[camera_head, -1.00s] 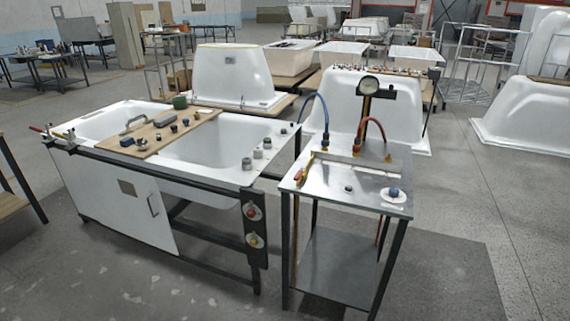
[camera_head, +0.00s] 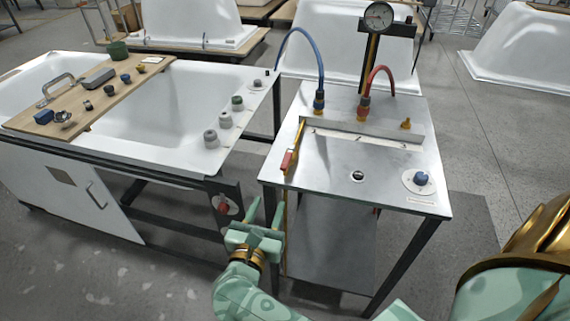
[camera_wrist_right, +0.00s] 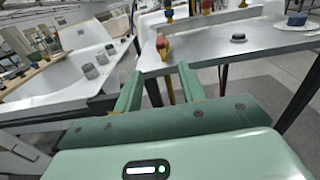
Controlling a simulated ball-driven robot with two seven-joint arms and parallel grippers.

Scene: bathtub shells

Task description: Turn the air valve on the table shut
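The steel table (camera_head: 380,190) stands right of centre. At its left edge is a red-handled valve (camera_head: 289,160) with a yellow bar running back from it; the red handle also shows in the wrist view (camera_wrist_right: 163,46). A blue knob on a white round plate (camera_head: 421,179) sits at the table's right front; it also shows in the wrist view (camera_wrist_right: 297,20). I cannot tell for sure which is the air valve. My right gripper (camera_head: 265,212) is open and empty, in front of the table's left front corner, below and left of the red handle. My left gripper is out of view.
A blue hose (camera_head: 303,40) and a red hose (camera_head: 377,74) rise from the table below a gauge (camera_head: 379,16). A bathtub (camera_head: 170,110) on a dark frame stands left, with a red knob (camera_head: 223,207) on its post. A narrow gap separates tub and table.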

